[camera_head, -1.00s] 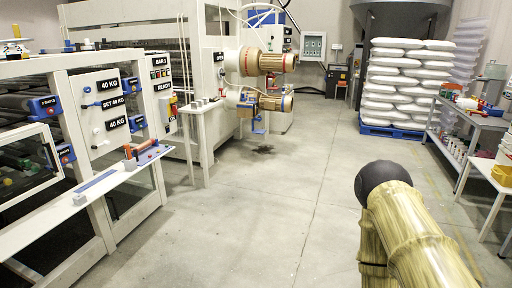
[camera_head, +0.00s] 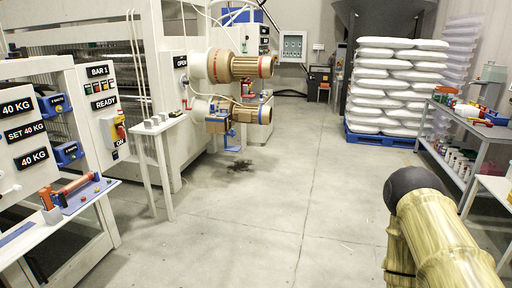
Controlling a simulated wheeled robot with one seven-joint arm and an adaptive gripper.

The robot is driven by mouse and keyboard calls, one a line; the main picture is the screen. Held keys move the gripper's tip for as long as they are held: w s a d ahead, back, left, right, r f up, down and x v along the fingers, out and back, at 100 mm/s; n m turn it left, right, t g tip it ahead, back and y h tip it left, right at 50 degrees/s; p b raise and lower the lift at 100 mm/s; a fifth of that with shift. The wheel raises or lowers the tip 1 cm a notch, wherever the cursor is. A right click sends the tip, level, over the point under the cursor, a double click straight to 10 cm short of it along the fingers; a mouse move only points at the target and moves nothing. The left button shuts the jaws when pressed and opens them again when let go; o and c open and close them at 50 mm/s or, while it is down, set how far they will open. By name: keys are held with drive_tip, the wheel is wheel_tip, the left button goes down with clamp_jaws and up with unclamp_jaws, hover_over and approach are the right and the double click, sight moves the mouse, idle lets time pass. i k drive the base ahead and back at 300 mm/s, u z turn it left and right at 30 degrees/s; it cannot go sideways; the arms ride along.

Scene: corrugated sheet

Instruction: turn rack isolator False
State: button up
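A red and yellow rotary switch (camera_head: 119,127) sits on the white panel below the BAR 1 and READY signs, at the left. A small ON label (camera_head: 118,142) is just under it. This may be the rack isolator, but no name on it can be read. A second small red handle (camera_head: 185,103) is on the machine post below the OPEN sign (camera_head: 180,61). My arm shows at the lower right, far from both. My gripper is out of view.
A narrow white shelf (camera_head: 50,232) with a red roller tool (camera_head: 80,186) juts out at the lower left. A slim white stand (camera_head: 157,127) is right of the switch panel. Shelving (camera_head: 480,130) lines the right. The concrete floor (camera_head: 280,220) between is clear.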

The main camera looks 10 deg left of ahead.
sight(120, 128)
drive_tip(key=u, duration=0.1)
drive_tip(key=i, duration=1.65)
drive_tip(key=u, duration=1)
drive_tip(key=i, duration=1.4)
drive_tip(key=u, duration=0.95)
